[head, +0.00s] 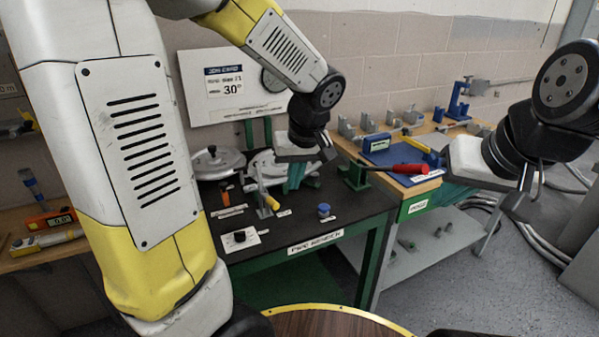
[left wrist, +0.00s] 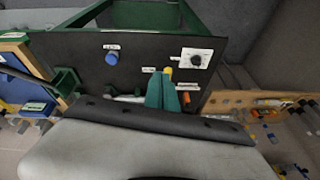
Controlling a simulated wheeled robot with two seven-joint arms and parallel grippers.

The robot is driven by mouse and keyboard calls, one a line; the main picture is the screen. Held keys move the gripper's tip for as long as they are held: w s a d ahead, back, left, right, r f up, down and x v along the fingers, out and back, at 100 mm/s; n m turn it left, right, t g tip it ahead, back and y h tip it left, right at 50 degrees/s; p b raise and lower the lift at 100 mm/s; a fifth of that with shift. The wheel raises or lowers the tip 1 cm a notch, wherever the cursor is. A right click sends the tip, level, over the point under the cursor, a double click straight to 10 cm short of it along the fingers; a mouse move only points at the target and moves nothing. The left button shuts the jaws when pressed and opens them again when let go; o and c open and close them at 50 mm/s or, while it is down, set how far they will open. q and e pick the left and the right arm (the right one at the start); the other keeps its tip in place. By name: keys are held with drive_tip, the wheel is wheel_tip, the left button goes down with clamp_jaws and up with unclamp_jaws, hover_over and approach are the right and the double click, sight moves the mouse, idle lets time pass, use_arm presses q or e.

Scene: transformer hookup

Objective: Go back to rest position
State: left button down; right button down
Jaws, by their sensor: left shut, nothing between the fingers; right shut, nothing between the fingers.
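My left gripper (head: 322,150) is in the middle of the head view, above the back of the black-topped bench. It is shut and empty, and apart from the items below it. My right gripper (head: 522,190) is at the right of the head view, in front of the wooden-topped bench. It is shut and empty.
The black bench (head: 335,212) carries a blue knob (head: 324,210), a dial plate (head: 240,239) and a yellow-handled tool (head: 271,201). A red-handled tool (head: 408,168) lies on the wooden bench (head: 432,143) at right. A round wooden top (head: 335,323) is in front. Grey floor shows at right.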

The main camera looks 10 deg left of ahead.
idle(0.3)
use_arm(q)
drive_tip(key=s+r+m+t+h, duration=0.3)
drive_tip(key=s+r+m, duration=0.3)
drive_tip(key=s, duration=0.6)
drive_tip(key=shift+s+a+r+h, duration=0.35)
drive_tip(key=shift+r+h, duration=0.55)
drive_tip(key=shift+r, duration=0.45)
